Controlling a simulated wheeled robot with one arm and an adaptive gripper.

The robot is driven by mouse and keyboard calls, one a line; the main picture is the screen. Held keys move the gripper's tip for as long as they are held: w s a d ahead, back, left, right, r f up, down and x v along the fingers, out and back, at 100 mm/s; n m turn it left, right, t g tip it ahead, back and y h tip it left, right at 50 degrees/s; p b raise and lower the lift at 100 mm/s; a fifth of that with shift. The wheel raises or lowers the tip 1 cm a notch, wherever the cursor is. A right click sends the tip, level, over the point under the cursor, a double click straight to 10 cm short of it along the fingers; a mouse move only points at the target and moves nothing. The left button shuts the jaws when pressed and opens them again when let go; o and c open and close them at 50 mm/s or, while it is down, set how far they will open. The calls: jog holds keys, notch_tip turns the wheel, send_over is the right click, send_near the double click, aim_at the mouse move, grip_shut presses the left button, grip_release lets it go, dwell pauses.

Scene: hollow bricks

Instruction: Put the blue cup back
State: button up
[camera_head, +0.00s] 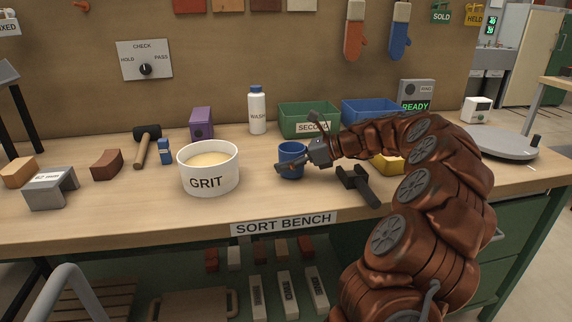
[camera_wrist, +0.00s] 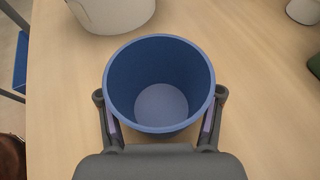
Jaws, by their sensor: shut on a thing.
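The blue cup (camera_head: 291,161) is upright at the middle of the bench, right of the white GRIT tub. My gripper (camera_head: 294,163) reaches it from the right and is shut on it. In the wrist view the cup (camera_wrist: 161,106) shows its open mouth and empty inside, with one finger of my gripper (camera_wrist: 160,97) against each side. I cannot tell whether its base touches the bench top.
The GRIT tub (camera_head: 208,176) stands close on the left. A dark T-shaped tool (camera_head: 357,185) lies to the right. Behind are a WASH bottle (camera_head: 257,112), a green bin (camera_head: 300,121) and a blue bin (camera_head: 368,108). The bench front (camera_head: 150,226) is clear.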

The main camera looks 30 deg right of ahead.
jog(key=shift+f, duration=0.3)
jog(key=o, duration=1.3)
jog(key=shift+o, duration=0.2)
jog(key=shift+s+d+r, duration=0.1)
jog(key=shift+r, duration=0.1)
jog(key=p+v, duration=0.2)
jog(key=v, duration=0.9)
jog(key=shift+s+d+r, duration=0.2)
jog(key=shift+s, duration=0.05)
jog(key=shift+a, duration=0.1)
